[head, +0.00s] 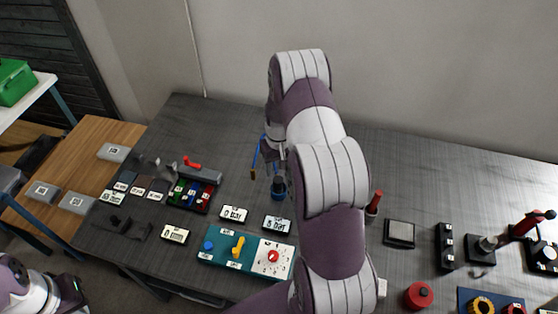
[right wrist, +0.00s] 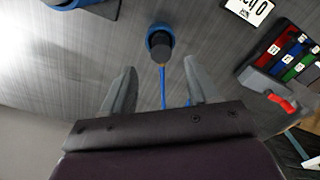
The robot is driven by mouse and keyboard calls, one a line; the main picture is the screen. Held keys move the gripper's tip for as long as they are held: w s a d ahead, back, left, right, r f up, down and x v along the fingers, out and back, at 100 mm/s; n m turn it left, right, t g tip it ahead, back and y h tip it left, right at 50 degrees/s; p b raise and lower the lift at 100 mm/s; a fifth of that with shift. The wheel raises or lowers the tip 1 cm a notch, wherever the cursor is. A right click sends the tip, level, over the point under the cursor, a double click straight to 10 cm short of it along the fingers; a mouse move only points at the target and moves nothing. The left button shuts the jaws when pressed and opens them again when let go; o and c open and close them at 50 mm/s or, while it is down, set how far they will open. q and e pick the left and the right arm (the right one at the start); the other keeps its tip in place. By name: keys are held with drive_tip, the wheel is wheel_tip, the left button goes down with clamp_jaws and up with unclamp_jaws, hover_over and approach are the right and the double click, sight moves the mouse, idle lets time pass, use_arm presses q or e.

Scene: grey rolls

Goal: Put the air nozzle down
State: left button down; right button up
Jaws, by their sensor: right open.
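A thin blue piece with a brass-coloured tip, which looks like the air nozzle (head: 254,164), shows beside my right gripper (head: 268,151) in the head view. In the right wrist view the blue nozzle (right wrist: 163,88) runs between the two spread fingers of my right gripper (right wrist: 163,82), its tip toward a blue cup with a dark middle. That blue cup (head: 279,188) stands on the table just below the gripper, also in the right wrist view (right wrist: 158,35). The gripper is open; contact with the nozzle cannot be told. Part of my left gripper (head: 70,292) shows at the lower left edge; its fingers are unclear.
The dark table (head: 215,125) holds labelled cards, a tray of coloured parts (head: 194,191) and a teal control panel (head: 238,250) left of my right arm. A red-handled tool (head: 374,203), a grey pad (head: 399,233) and a red knob (head: 418,295) stand right. The back is clear.

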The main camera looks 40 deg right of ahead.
sight(278, 181)
drive_tip(key=s+a+r+n, duration=0.1)
drive_tip(key=s+a+r, duration=0.1)
drive_tip(key=a+r, duration=0.7)
drive_tip(key=s+a+r+n, duration=0.1)
drive_tip(key=s+a+r, duration=0.1)
drive_tip(key=s+a, duration=0.3)
drive_tip(key=s+a+r+n+t+b, duration=0.1)
drive_tip(key=s+a+r, duration=0.2)
drive_tip(key=s+a, duration=0.2)
drive_tip(key=s, duration=0.2)
drive_tip(key=shift+s+r+n, duration=0.25)
drive_tip(key=shift+s+n, duration=0.05)
